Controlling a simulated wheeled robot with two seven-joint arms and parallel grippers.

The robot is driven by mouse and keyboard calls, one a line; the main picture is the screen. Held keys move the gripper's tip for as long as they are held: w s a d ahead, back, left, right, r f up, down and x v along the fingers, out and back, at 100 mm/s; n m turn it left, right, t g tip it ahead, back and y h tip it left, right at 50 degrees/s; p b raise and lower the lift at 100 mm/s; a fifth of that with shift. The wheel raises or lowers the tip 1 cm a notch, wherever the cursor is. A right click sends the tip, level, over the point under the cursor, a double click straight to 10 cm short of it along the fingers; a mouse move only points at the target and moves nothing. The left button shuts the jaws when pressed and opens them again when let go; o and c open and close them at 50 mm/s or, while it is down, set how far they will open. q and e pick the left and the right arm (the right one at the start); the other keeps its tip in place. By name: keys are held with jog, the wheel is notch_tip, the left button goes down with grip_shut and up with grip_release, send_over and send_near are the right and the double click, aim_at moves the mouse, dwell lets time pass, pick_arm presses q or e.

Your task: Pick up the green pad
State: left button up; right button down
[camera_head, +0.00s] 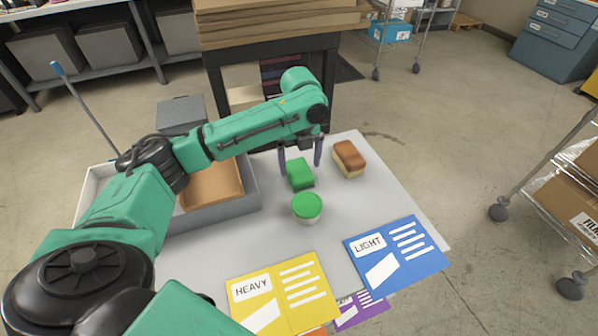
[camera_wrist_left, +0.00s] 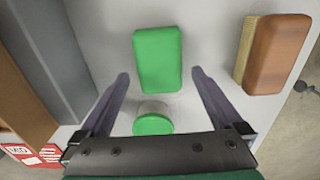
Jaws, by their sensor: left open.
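The green pad (camera_head: 299,173) lies on the light grey table, left of the brown-topped block and behind the round green-lidded tub. In the left wrist view the green pad (camera_wrist_left: 158,59) lies ahead, just past the fingertips and roughly centred between them. My left gripper (camera_head: 300,164) is open and empty above the pad, its fingers apart and pointing down; it also shows in the left wrist view (camera_wrist_left: 160,75). I see no contact between the fingers and the pad. My right gripper is not in view.
The green-lidded tub (camera_head: 306,207) stands close in front of the pad. A brown and tan brush-like block (camera_head: 349,159) sits to the right. A grey tray (camera_head: 251,188) is at left. Yellow HEAVY (camera_head: 283,293) and blue LIGHT (camera_head: 397,258) cards lie at the front.

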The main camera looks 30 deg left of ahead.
aim_at(300, 171)
pick_arm(q)
notch_tip(300, 171, down, 3)
jog(key=shift+s, duration=0.1)
jog(key=shift+f, duration=0.3)
jog(key=c, duration=1.3)
jog(key=shift+o, duration=0.2)
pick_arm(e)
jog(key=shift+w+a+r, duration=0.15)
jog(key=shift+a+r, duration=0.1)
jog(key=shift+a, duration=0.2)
pick_arm(q)
jog(key=shift+r, duration=0.15)
